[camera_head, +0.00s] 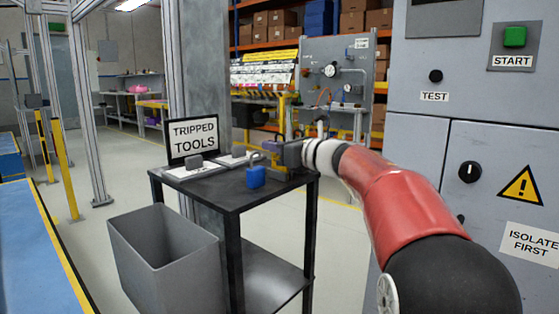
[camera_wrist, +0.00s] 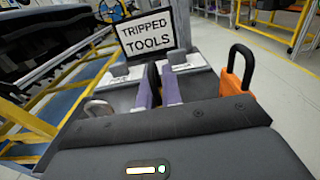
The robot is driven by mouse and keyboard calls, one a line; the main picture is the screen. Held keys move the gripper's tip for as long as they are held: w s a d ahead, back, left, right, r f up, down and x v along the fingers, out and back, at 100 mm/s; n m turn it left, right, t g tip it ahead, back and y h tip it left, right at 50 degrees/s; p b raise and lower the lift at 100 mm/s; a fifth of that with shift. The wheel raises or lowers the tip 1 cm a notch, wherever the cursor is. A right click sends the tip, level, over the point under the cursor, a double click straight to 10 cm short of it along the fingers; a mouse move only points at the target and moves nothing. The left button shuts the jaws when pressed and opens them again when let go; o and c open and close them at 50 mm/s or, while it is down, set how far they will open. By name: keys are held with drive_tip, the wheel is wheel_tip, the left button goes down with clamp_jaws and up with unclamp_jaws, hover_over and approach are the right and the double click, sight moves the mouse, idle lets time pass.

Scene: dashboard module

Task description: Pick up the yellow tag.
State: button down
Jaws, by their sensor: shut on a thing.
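My gripper (camera_wrist: 160,84) is low over the black table, with its two purple-grey fingers close together. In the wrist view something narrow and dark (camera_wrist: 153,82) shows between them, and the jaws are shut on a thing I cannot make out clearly. In the head view my gripper (camera_head: 275,150) is at the table's right part, side-on. A small orange-yellow patch (camera_head: 271,146) shows by the fingers there; I cannot tell whether it is the tag or the orange padlock. No yellow tag is plainly visible, and the wrist housing hides the near table top.
An orange padlock (camera_wrist: 231,84) stands close right of my fingers in the wrist view. A "TRIPPED TOOLS" sign (camera_head: 194,136) stands behind. A grey bin (camera_head: 165,265) and a grey cabinet (camera_head: 500,180) flank the table.

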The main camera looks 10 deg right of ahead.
wheel_tip(320, 180, up, 20)
drive_tip(key=p, duration=0.7)
idle(0.8)
